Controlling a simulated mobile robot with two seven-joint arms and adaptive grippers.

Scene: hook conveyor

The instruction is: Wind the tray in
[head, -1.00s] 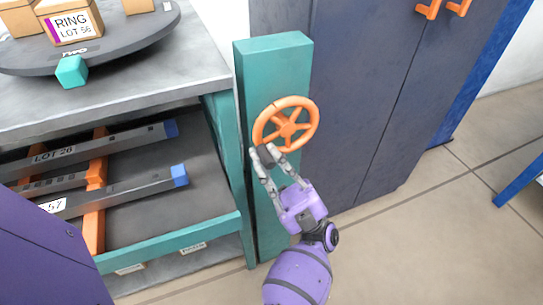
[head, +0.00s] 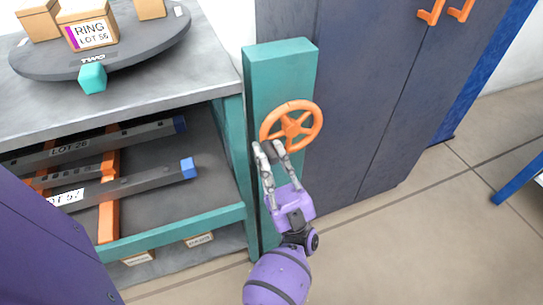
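An orange handwheel (head: 292,126) is mounted on the front of a teal post (head: 281,62). No part is clearly marked as the tray. Left of the post, an open bay holds dark bars with blue ends, one labelled LOT 26 (head: 75,148), another below it (head: 150,182), across orange supports (head: 108,215). My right gripper is not in view.
Above the bay, a dark turntable (head: 140,58) on a grey top carries cardboard boxes (head: 92,32) and has a teal block (head: 92,78) on its edge. A dark cabinet (head: 370,110) stands right of the post.

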